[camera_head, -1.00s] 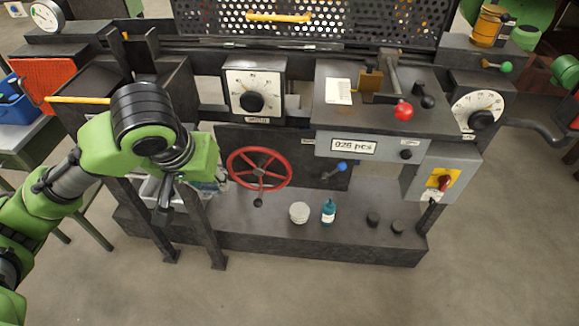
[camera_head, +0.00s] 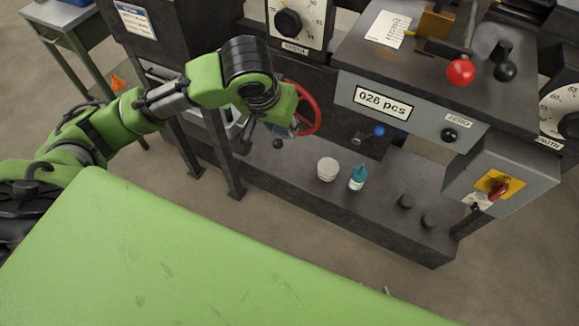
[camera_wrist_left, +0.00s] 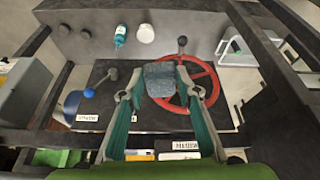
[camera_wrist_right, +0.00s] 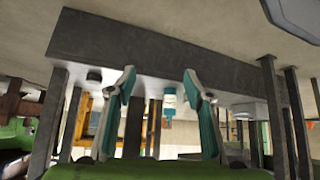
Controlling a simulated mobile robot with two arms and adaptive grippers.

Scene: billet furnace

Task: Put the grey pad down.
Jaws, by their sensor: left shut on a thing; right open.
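The grey pad (camera_wrist_left: 160,83) is a small, mottled block. My left gripper (camera_wrist_left: 161,75) is shut on it, with a finger at each side. In the left wrist view the pad is in front of the red handwheel (camera_wrist_left: 202,80) and covers part of it. In the head view my left gripper is largely hidden by its own wrist, beside the handwheel (camera_head: 309,108), and I cannot make out the pad there. My right gripper (camera_wrist_right: 158,78) is open and empty in the right wrist view, with its fingers wide apart.
On the machine's low base ledge (camera_head: 300,180) stand a white round tub (camera_head: 327,169), a teal bottle (camera_head: 357,178) and two small dark knobs (camera_head: 405,201). The grey display box (camera_head: 410,108) and switch box (camera_head: 497,185) jut out above. Ledge room shows between bottle and knobs.

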